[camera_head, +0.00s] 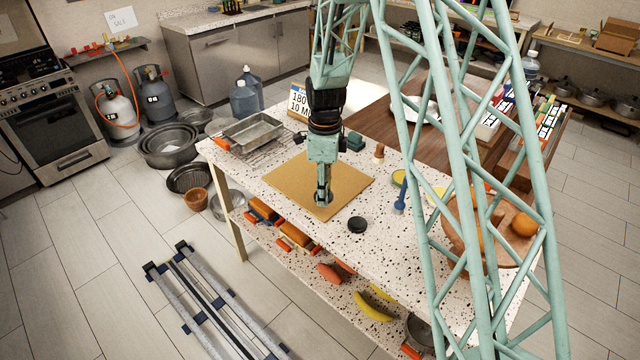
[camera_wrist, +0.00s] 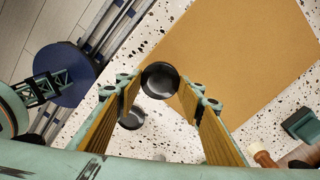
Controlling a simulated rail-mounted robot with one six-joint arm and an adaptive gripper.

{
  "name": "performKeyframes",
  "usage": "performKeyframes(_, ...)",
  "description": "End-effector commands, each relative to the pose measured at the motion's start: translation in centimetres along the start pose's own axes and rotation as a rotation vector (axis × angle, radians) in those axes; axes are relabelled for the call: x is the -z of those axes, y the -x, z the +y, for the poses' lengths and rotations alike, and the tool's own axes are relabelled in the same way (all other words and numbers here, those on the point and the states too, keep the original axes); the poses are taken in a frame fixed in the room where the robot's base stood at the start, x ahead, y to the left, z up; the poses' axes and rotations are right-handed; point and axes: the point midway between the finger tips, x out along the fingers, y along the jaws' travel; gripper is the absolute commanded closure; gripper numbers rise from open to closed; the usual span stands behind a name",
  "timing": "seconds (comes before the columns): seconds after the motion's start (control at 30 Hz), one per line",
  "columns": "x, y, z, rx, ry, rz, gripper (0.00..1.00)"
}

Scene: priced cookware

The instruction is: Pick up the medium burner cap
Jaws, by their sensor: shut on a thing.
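My gripper (camera_head: 323,197) points down over the tan board (camera_head: 345,183) on the speckled table. In the wrist view, my gripper (camera_wrist: 160,82) has its two yellow-padded fingers closed on a black round burner cap (camera_wrist: 160,80), held at the fingertips. The tan board also shows behind it in the wrist view (camera_wrist: 235,50). A second black round cap (camera_head: 357,224) lies flat on the table, right of the board's front corner. It shows partly behind a finger in the wrist view (camera_wrist: 132,120). I cannot tell the held cap's height above the board.
A metal tray (camera_head: 252,131) stands at the table's back left. A dark green block (camera_head: 355,141), a small wooden item (camera_head: 379,153) and a blue brush-like item (camera_head: 400,196) stand to the right. The lower shelf holds a banana (camera_head: 373,308). Bare table surrounds the second cap.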

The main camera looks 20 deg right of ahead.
Motion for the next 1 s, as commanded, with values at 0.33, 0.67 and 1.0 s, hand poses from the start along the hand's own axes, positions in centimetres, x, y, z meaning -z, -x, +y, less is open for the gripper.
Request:
performKeyframes(0.33, 1.0, 0.2, 2.1, 0.0, 0.0, 0.0, 0.76)
performKeyframes(0.67, 1.1, 0.2, 2.2, 0.0, 0.0, 0.0, 0.76)
performKeyframes(1.0, 1.1, 0.2, 2.2, 0.0, 0.0, 0.0, 0.76)
